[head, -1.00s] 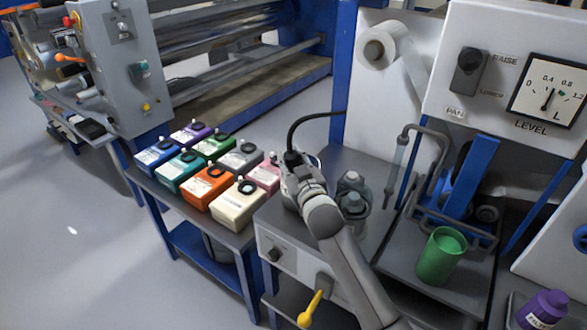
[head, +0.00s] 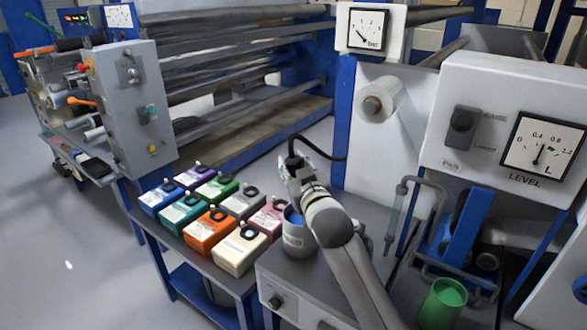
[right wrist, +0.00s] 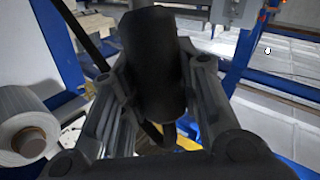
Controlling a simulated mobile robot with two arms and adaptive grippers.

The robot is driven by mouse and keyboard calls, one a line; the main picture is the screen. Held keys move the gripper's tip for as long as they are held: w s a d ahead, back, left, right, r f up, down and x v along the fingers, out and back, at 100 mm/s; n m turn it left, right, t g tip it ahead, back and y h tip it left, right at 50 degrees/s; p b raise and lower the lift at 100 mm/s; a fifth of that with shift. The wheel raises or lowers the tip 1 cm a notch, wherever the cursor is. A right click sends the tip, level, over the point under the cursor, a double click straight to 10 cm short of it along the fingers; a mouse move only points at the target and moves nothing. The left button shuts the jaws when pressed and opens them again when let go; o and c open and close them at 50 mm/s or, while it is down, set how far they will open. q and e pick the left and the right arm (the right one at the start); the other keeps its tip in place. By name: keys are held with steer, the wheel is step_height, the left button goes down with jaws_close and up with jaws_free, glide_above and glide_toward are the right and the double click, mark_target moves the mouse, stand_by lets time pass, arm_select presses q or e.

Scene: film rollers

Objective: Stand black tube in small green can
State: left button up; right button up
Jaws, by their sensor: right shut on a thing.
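My right gripper (head: 292,168) is shut on the black tube (head: 292,149). Its thick dark end shows between the fingers in the right wrist view (right wrist: 153,65). From the gripper, the thin black hose arcs right toward the blue post. The gripper is above a grey pot (head: 297,243) with blue contents, apart from it. The small green can (head: 440,306) stands upright at the lower right in the head view, well right of the gripper; its base is cut off by the frame. My left gripper is out of view.
Several colored containers (head: 239,252) stand in two rows on the bench left of the pot. A white roll (head: 382,100) is mounted behind the arm. A panel with a LEVEL gauge (head: 541,146) and bent grey pipework (head: 403,205) stand near the green can.

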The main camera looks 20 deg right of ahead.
steer(key=shift+r+p, duration=5.3)
steer(key=shift+r, duration=0.6)
steer(key=shift+f, duration=0.15)
